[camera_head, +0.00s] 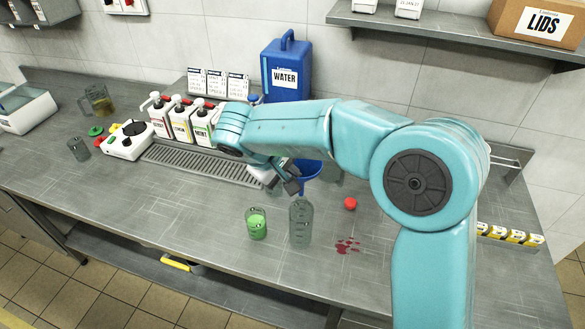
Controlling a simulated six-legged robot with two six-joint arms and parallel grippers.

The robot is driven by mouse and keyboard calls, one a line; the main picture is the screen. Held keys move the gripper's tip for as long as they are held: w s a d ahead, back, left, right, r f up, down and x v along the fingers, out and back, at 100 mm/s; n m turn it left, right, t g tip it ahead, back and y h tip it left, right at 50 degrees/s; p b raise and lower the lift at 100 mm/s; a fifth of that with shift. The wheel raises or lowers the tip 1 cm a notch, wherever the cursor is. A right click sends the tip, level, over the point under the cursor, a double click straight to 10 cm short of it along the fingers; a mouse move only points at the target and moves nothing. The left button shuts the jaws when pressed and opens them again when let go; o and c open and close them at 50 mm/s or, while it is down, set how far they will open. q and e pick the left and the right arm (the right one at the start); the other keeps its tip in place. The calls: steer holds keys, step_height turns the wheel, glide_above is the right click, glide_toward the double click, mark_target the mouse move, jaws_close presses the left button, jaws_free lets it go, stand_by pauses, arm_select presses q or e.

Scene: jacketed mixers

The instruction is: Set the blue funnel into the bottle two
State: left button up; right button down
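The blue funnel (309,169) shows wide end up, partly hidden behind my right gripper and forearm. Its narrow end points down toward the mouth of a clear, empty-looking bottle (300,226). I cannot tell whether the narrow end is inside the bottle mouth or just above or behind it. No number is readable on the bottle, so I cannot tell if it is bottle two. My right gripper (285,184) is beside the funnel's lower part, its dark fingertips near the stem. Whether it grips the funnel is unclear. My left gripper is not in view.
A container of green liquid (256,224) stands left of the bottle. A red ball-like object (350,203) and a dark red spill (347,246) are to the right. Pump bottles (182,123), a blue water jug (286,72) and a drain grate (200,164) are behind. The front left bench is clear.

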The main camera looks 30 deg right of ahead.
step_height(320, 180, down, 7)
steer(key=b, duration=0.5)
steer(key=shift+f, duration=0.2)
steer(key=shift+s+d, duration=0.15)
steer(key=shift+r, duration=0.1)
stand_by(0.9)
steer(key=shift+f+b, duration=0.3)
steer(key=shift+b, duration=0.25)
stand_by(0.4)
steer(key=c, duration=0.8)
jaws_free()
steer(key=shift+r, duration=0.15)
